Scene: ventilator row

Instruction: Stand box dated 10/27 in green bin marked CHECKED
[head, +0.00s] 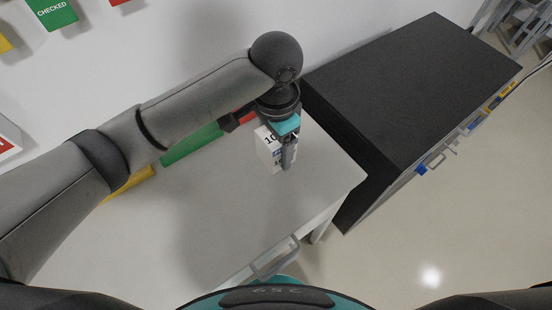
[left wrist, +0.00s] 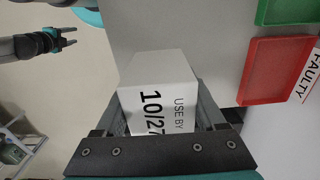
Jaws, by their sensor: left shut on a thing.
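The white box dated 10/27 (head: 267,152) is at the right part of the pale table. In the left wrist view, its label "USE BY 10/27" (left wrist: 160,108) faces the camera between the fingers. My left gripper (head: 287,160) is shut on the box; whether the box touches the table I cannot tell. The green bin (head: 192,146) lies left of the box at the wall, partly hidden by my left arm. A green CHECKED sign (head: 52,12) hangs above on the wall. My right gripper (left wrist: 70,37) shows in the left wrist view, open and empty.
A red bin (left wrist: 278,70) with a FAULTY label (left wrist: 306,76) sits beside the green bin. A yellow bin (head: 130,184) is on the green bin's other side. A dark-topped cabinet (head: 415,85) stands right of the table. The table's front middle is clear.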

